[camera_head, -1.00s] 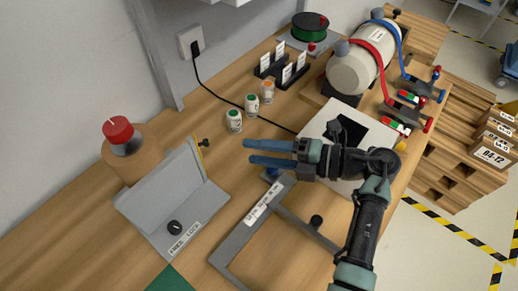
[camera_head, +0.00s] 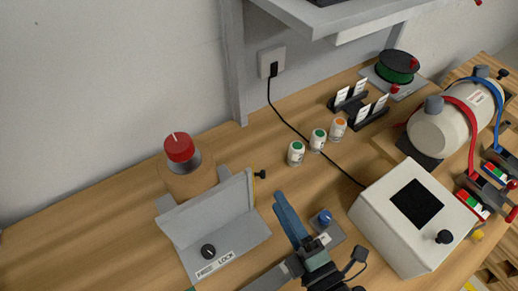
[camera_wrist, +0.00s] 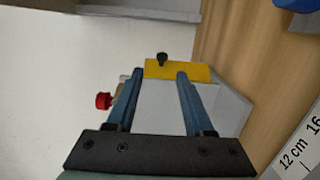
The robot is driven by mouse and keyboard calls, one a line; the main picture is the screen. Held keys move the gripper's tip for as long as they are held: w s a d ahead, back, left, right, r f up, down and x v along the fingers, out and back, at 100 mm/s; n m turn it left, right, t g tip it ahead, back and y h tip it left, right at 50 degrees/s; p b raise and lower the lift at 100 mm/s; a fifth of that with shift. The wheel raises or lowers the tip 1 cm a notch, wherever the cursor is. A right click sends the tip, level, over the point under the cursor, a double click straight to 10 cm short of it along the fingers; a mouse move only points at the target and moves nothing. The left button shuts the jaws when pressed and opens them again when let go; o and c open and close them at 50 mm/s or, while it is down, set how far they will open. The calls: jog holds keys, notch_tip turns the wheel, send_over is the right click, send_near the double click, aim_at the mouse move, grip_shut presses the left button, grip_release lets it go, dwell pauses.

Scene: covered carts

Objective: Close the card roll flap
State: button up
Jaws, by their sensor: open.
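A grey flap (camera_head: 208,208) stands raised and tilted from a grey base plate (camera_head: 228,248) with a small black knob and a label ending in "LOCK". A brown roll (camera_head: 187,178) with a red knob (camera_head: 179,147) stands behind it. The flap's right edge has a yellow strip (camera_head: 250,186) with a black knob (camera_head: 260,174). My gripper (camera_head: 282,200) is open and empty, right of the flap. In the wrist view, the yellow strip (camera_wrist: 176,67) and flap (camera_wrist: 164,118) show beyond and between the spread fingers (camera_wrist: 160,76). Contact cannot be seen.
A blue knob (camera_head: 325,217) and a white box with a black screen (camera_head: 382,240) stand right of my gripper. A grey shelf (camera_head: 345,15) overhangs at the back. The bench left of the flap is clear.

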jog(key=w+a+h+p, duration=0.1)
jog(key=w+a, duration=0.4)
jog(key=w, duration=0.5)
jog(key=shift+w+a+m, duration=0.2)
jog(key=shift+w+m, duration=0.1)
jog(key=shift+w, duration=0.1)
jog(key=shift+f, duration=0.1)
grip_shut()
